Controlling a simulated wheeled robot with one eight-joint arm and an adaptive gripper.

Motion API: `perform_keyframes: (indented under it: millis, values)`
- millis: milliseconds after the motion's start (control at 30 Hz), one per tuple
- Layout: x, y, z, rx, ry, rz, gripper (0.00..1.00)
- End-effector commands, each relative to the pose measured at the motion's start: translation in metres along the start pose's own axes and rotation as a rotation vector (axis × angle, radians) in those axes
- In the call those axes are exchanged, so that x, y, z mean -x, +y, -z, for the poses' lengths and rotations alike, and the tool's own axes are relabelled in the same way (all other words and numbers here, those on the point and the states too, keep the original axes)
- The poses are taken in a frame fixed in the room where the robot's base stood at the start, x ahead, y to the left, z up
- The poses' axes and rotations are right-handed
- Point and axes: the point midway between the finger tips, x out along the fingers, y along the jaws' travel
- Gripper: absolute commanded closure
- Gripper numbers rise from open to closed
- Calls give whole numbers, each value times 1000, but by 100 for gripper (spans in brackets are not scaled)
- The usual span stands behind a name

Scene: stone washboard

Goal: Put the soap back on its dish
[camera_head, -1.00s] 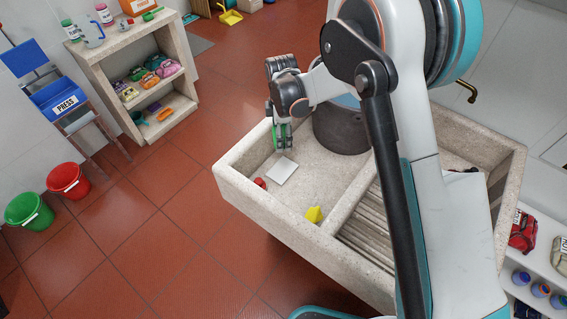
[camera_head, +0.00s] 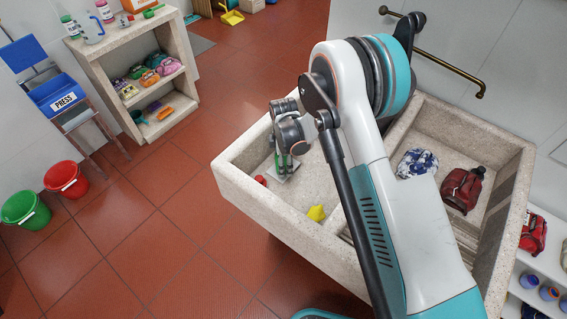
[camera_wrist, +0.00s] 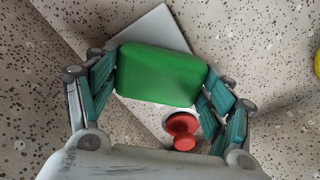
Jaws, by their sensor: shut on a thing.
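The soap is a green bar (camera_wrist: 160,75) in the wrist view, held between the teal finger pads of my gripper (camera_wrist: 158,82). In the head view my gripper (camera_head: 286,164) points down into the left basin, and the soap is mostly hidden by the fingers. The dish is a flat pale plate (camera_wrist: 156,27) on the basin floor, behind and partly covered by the soap in the wrist view. It also shows under my gripper in the head view (camera_head: 282,180). I cannot tell whether the soap touches the dish.
A red plug (camera_wrist: 182,128) lies close beside the dish. A yellow object (camera_head: 316,213) is on the basin floor to the right. Stone walls of the sink (camera_head: 262,212) surround the basin. Blue-white (camera_head: 416,163) and dark red (camera_head: 461,189) cloth bundles lie in the right part.

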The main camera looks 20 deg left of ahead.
Motion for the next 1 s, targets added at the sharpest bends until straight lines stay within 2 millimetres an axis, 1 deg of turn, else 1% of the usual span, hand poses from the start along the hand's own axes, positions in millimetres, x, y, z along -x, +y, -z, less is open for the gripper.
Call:
perform_keyframes:
  millis: [33,67,300,433,467,500,533,900,1000]
  values:
    - [-7,0,0,0,0,0,68]
    - [-8,0,0,0,0,0,68]
    - [-7,0,0,0,0,0,68]
    - [-11,0,0,0,0,0,68]
    - [-10,0,0,0,0,0,19]
    - [-10,0,0,0,0,0,10]
    - [-10,0,0,0,0,0,5]
    - [-9,0,0,0,0,0,5]
    - [-7,0,0,0,0,0,5]
